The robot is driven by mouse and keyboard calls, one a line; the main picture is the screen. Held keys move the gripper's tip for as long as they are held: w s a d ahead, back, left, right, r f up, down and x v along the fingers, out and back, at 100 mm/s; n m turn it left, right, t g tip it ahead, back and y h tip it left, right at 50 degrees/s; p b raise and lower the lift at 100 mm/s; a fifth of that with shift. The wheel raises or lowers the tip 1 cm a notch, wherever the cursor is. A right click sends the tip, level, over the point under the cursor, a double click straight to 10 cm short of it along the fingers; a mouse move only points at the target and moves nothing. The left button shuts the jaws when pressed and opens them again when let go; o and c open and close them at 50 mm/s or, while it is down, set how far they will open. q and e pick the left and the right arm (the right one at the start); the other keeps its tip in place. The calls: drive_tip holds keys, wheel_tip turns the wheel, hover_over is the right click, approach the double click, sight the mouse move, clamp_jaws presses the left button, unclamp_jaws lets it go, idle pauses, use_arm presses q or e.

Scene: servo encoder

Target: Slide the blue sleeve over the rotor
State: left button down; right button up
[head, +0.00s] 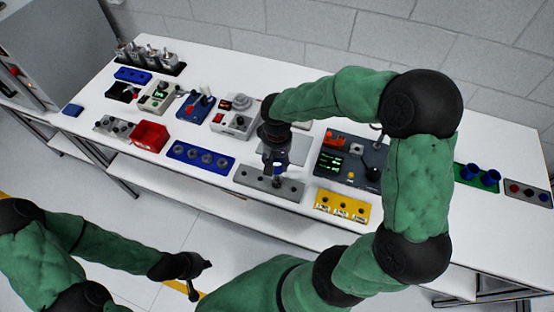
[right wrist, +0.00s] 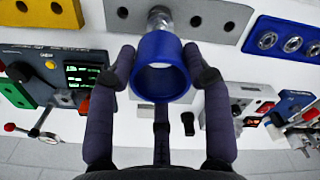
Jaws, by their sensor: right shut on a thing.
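My right gripper (head: 275,160) points down at the front of the table, over a grey plate (head: 258,181). In the right wrist view my right gripper (right wrist: 160,72) is shut on the blue sleeve (right wrist: 143,58), an open ring between its fingers. A silver rotor (right wrist: 160,16) stands on the grey plate (right wrist: 203,20), just past the sleeve's upper rim in the picture. Pale surface shows through the sleeve's bore, not the rotor. The exact gap between sleeve and rotor is unclear. My left gripper (head: 199,280) is open and empty, off the table's front side.
A blue plate with several round fittings (head: 201,157) lies left of the grey plate, a yellow block (head: 342,206) right of it. A dark control panel (head: 352,160) stands behind the yellow block. A green plate with blue cups (head: 477,177) is far right. A red bin (head: 149,135) is left.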

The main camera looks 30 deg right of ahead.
drive_tip(key=shift+f, duration=0.2)
idle(0.3)
drive_tip(key=shift+f+b, duration=0.65)
drive_tip(key=shift+b, duration=0.05)
drive_tip(key=shift+f, duration=0.3)
drive_tip(key=shift+f+b, duration=0.75)
drive_tip(key=shift+b, duration=0.1)
drive_tip(key=shift+f, duration=0.2)
drive_tip(key=shift+f+b, duration=0.75)
drive_tip(key=shift+f, duration=0.1)
drive_tip(key=shift+f+b, duration=0.7)
drive_tip(key=shift+f, duration=0.05)
drive_tip(key=shift+f, duration=0.1)
